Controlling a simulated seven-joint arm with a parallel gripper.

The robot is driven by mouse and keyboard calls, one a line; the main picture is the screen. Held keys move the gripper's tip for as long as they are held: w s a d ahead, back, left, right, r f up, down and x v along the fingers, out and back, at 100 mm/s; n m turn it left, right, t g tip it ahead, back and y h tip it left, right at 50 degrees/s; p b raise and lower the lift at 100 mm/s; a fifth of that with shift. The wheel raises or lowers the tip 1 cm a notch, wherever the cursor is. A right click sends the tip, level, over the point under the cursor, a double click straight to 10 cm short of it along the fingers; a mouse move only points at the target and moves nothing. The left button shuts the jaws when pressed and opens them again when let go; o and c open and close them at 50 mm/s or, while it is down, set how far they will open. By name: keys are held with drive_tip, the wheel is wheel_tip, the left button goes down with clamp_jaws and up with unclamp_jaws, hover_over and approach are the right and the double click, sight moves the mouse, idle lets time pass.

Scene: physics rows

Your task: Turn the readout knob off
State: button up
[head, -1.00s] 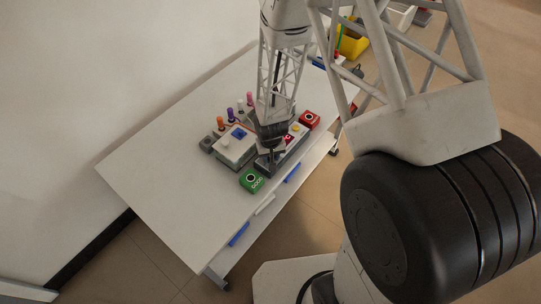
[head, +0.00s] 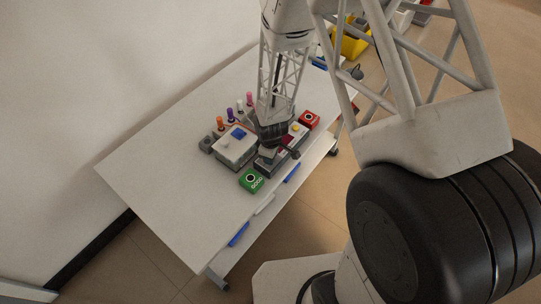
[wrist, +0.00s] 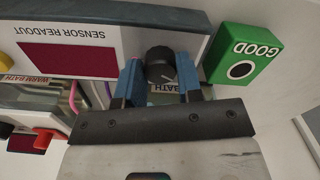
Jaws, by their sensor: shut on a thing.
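The readout knob (wrist: 160,65) is a round black knob with a pale pointer line. In the wrist view it sits on the edge of the sensor readout panel (wrist: 105,30), right of a dark red display (wrist: 68,58). My gripper (wrist: 160,80) has its two blue fingers on either side of the knob, closed on it. The lower part of the knob's surroundings is hidden by my gripper. In the head view my gripper (head: 272,143) is down over the readout box, and the knob is hidden there.
A green GOOD box (wrist: 243,62) stands close right of the knob in the wrist view. A red box (head: 309,120), a white box with a blue knob (head: 237,133) and several coloured pegs stand around. The left part of the white table (head: 160,170) is clear.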

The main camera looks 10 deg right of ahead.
drive_tip(key=shift+n, duration=1.7)
drive_tip(key=o, duration=0.9)
drive_tip(key=shift+r, duration=0.15)
drive_tip(key=shift+r, duration=3.75)
